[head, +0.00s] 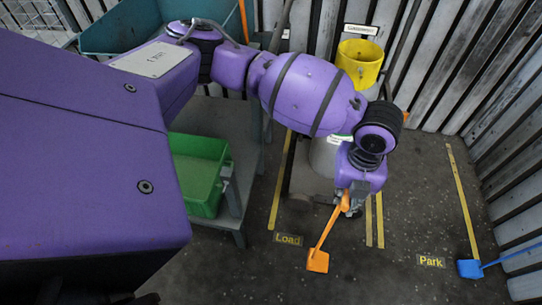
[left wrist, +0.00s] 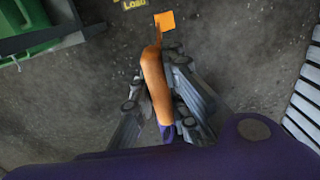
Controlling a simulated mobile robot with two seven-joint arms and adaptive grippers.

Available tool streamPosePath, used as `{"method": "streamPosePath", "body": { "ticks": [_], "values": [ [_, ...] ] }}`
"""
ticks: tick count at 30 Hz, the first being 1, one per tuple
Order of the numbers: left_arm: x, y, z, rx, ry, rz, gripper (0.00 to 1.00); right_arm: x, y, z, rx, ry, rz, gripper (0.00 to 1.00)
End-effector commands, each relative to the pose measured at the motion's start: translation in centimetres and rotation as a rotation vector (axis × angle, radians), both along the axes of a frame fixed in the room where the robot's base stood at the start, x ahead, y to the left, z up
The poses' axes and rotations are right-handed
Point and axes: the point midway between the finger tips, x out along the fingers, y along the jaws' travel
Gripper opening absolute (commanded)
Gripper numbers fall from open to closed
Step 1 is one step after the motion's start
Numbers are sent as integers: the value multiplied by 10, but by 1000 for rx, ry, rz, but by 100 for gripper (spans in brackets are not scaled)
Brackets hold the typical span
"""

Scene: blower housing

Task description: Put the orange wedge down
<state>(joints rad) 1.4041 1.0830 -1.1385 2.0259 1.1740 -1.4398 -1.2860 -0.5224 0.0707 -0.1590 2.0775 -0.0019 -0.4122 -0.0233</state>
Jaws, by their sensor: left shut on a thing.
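The orange wedge (head: 317,261) is a small block on a long orange handle. In the head view it appears just right of the Load label (head: 288,239), at or near the floor; I cannot tell if it touches. My left gripper (head: 347,203) is shut on the upper part of its handle. In the left wrist view the thick orange grip lies between the fingers (left wrist: 158,100), and the wedge's block (left wrist: 165,20) shows beyond, near the Load label (left wrist: 133,4). The fingers partly hide the handle. My right gripper is not in view.
A blue wedge (head: 470,268) with a handle lies near the Park label (head: 431,261) at the right. Yellow lines (head: 462,200) mark the dark floor. A green bin (head: 200,172) stands on a grey cart at the left, and a yellow bucket (head: 360,62) is behind.

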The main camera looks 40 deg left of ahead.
Motion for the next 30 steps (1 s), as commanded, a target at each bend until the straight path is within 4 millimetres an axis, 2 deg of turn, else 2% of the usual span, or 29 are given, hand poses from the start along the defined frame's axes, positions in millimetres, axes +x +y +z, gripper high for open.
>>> {"method": "streamPosePath", "body": {
  "ticks": [1,7,15,25,30],
  "values": [
    [11,4,-3,0,-5,4,0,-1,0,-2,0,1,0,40],
    [47,23,-21,1,-4,5,0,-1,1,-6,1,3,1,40],
    [77,38,-62,-1,-3,2,0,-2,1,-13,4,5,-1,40],
    [92,46,-82,-1,-4,2,0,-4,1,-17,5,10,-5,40],
    [89,45,-107,-2,0,1,0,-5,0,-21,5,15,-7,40]
  ]
}}
